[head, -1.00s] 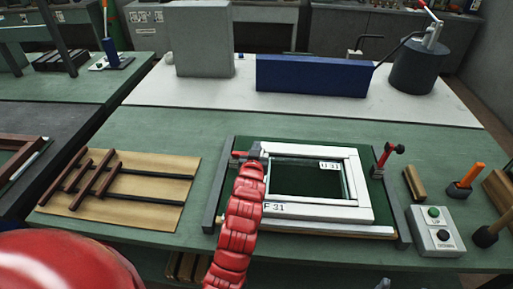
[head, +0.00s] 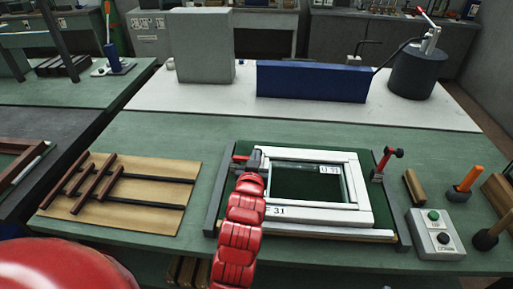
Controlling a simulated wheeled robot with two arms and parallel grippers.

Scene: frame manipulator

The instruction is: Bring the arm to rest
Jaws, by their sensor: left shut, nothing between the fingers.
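My left arm, red and segmented, reaches up from the bottom of the head view. Its dark gripper (head: 254,160) is at the upper left corner of a white frame (head: 365,190), close to a red-handled clamp there. It is small and partly hidden, but its jaws look shut with nothing in them. I cannot tell whether it touches the frame or the clamp. The frame lies flat on a dark green bed with grey side rails and carries labels, one partly covered by my arm. My right gripper does not show.
A red-handled clamp (head: 386,163) stands at the bed's right. A button box (head: 436,233) and an orange-handled tool (head: 465,184) are further right. A board with brown strips (head: 120,195) lies left. A blue box (head: 312,82) and a grey block (head: 202,46) stand behind.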

